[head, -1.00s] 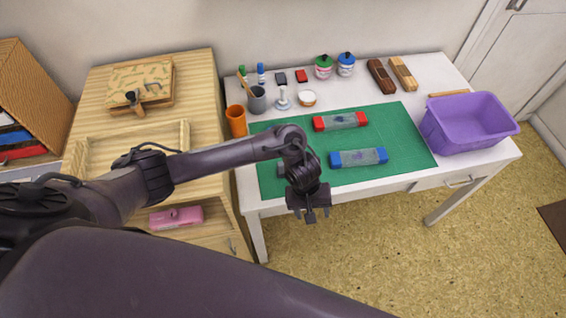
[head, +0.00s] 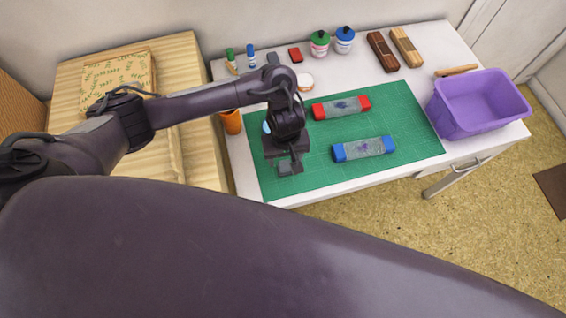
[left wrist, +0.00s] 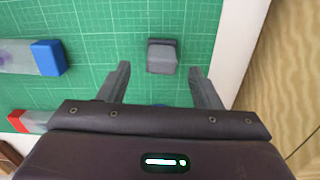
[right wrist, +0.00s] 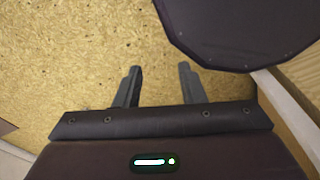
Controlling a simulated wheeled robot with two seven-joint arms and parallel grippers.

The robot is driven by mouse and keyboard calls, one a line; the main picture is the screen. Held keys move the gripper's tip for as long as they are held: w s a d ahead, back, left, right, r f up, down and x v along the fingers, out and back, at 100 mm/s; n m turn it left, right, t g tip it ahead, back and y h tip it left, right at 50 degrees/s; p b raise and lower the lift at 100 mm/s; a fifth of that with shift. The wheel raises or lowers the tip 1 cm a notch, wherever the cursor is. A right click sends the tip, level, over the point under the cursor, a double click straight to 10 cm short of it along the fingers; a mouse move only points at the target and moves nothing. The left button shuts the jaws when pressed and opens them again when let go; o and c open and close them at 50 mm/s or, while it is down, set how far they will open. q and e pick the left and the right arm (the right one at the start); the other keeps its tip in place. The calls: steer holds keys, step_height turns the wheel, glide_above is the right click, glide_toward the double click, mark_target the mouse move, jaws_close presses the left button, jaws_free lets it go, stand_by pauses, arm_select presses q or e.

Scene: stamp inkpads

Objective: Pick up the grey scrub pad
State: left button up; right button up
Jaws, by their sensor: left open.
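The grey scrub pad, a small dark grey block (left wrist: 162,56), lies on the green mat (left wrist: 100,18). In the head view the pad (head: 291,168) shows near the mat's front left, just below my left gripper (head: 287,155). In the left wrist view my left gripper (left wrist: 159,69) is open, and the pad sits between and slightly beyond its fingertips, with a gap on each side. My right gripper (right wrist: 160,69) is open and empty above the speckled floor.
A red-ended inkpad (head: 341,108) and a blue-ended inkpad (head: 363,149) lie on the mat to the right. A purple bin (head: 480,102) stands at the table's right. An orange cup (head: 232,122) stands left of the mat.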

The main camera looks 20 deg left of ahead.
mark_target(284, 163)
arm_select(q)
step_height(284, 163, down, 3)
steer(key=shift+s+r+b, duration=0.15)
steer(key=shift+b, duration=0.55)
step_height(284, 163, down, 2)
steer(key=shift+a+f, duration=0.1)
steer(key=shift+f, duration=0.3)
steer(key=c, duration=1)
steer(key=shift+c, duration=0.3)
arm_select(e)
steer(key=shift+s+d+f, duration=0.2)
steer(key=shift+s+f, duration=0.1)
steer(key=shift+f, duration=0.35)
steer(key=shift+s+d+f, duration=0.15)
steer(key=shift+s+f, duration=0.1)
steer(key=shift+f, duration=0.35)
